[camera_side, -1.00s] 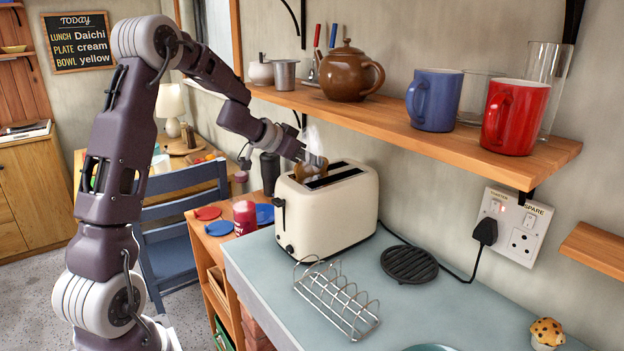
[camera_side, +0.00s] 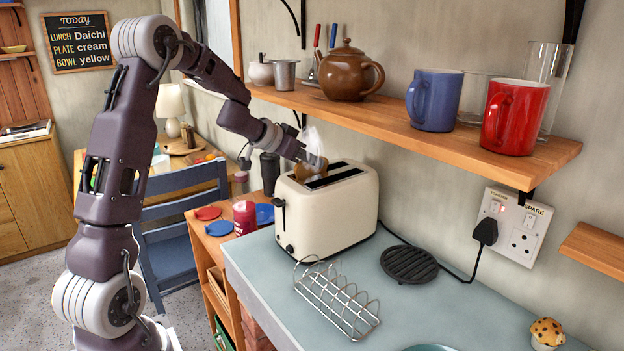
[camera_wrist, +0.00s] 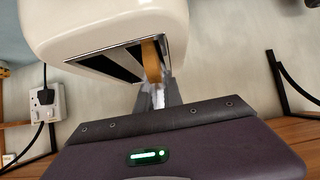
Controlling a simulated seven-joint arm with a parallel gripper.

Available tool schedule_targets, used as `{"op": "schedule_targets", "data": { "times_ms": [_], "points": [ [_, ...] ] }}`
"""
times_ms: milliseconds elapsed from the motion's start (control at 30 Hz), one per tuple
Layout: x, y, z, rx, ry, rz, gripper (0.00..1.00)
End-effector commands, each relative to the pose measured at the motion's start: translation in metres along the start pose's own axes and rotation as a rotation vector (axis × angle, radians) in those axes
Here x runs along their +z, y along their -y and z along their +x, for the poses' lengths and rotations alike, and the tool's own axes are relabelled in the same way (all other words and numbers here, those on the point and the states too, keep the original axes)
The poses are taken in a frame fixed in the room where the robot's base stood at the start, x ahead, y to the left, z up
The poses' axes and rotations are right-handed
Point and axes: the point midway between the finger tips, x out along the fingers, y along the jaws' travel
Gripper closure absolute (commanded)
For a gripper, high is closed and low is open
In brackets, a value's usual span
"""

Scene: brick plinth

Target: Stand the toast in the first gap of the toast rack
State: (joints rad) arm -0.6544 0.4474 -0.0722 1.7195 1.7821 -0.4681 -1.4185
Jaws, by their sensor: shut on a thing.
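The toast (camera_side: 309,170) is a brown slice at the far slot of the cream toaster (camera_side: 335,215). Its upper part stands out of the slot and its lower part is hidden inside. My gripper (camera_side: 315,158) is shut on the toast from above. In the wrist view the toast (camera_wrist: 152,62) shows as a tan strip between my fingers (camera_wrist: 158,95) and the toaster's slots. The wire toast rack (camera_side: 338,300) stands empty on the pale blue counter, in front of the toaster.
A wooden shelf (camera_side: 420,130) with a brown teapot (camera_side: 345,72), a blue mug (camera_side: 435,100) and a red mug (camera_side: 510,118) runs above the counter. A black trivet (camera_side: 408,265) and a power cord lie right of the toaster. A muffin (camera_side: 546,333) is at the front right.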

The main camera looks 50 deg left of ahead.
Motion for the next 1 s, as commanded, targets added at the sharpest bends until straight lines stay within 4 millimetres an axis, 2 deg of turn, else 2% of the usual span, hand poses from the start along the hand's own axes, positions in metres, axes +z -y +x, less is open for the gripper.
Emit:
{"op": "schedule_targets", "data": {
  "times_ms": [200,333,667,700,1000],
  "points": [
    [-0.001,0.0,-0.001,0.0,0.0,0.0,1.0],
    [-0.007,0.0,-0.01,-0.001,-0.002,0.003,1.0],
    [-0.06,-0.001,-0.045,0.0,-0.004,0.006,1.0],
    [-0.051,0.001,-0.053,-0.002,0.001,-0.002,1.0],
    [-0.011,0.001,-0.109,-0.003,0.0,-0.003,1.0]
  ]
}}
